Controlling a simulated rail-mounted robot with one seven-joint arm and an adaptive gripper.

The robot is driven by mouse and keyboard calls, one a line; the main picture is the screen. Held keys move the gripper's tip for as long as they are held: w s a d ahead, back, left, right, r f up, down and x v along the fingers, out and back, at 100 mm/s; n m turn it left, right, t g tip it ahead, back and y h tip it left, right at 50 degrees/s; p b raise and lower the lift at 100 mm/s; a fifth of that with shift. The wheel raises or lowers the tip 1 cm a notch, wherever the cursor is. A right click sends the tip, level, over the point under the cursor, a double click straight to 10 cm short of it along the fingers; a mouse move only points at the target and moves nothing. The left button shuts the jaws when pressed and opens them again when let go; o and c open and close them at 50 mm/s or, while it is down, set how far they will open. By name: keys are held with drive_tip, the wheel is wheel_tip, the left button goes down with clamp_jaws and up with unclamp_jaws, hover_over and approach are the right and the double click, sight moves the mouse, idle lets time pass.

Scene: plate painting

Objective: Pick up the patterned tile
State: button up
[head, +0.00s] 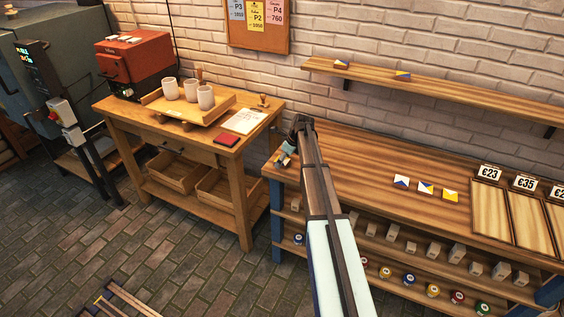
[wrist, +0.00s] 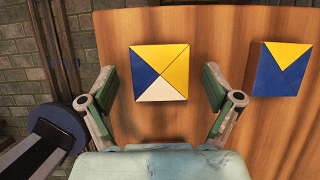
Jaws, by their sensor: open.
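A patterned tile (wrist: 160,73) with yellow, blue and white triangles lies on the wooden bench top in the wrist view. My gripper (wrist: 159,84) is open, with one finger to the left of this tile and one to the right, and a gap shows on both sides. In the head view my gripper (head: 284,159) is at the left end of the bench, and my arm partly hides the tiles there.
Three more tiles lie in a row on the bench (head: 365,196), including a blue-and-white one (head: 401,182). Two tiles stand on the wall shelf (head: 470,92). Priced wooden panels (head: 492,211) are at the right. A side table (head: 222,150) holds a tray with cups. The bench middle is clear.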

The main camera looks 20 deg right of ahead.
drive_tip(key=c, duration=1.3)
drive_tip(key=shift+r, duration=0.15)
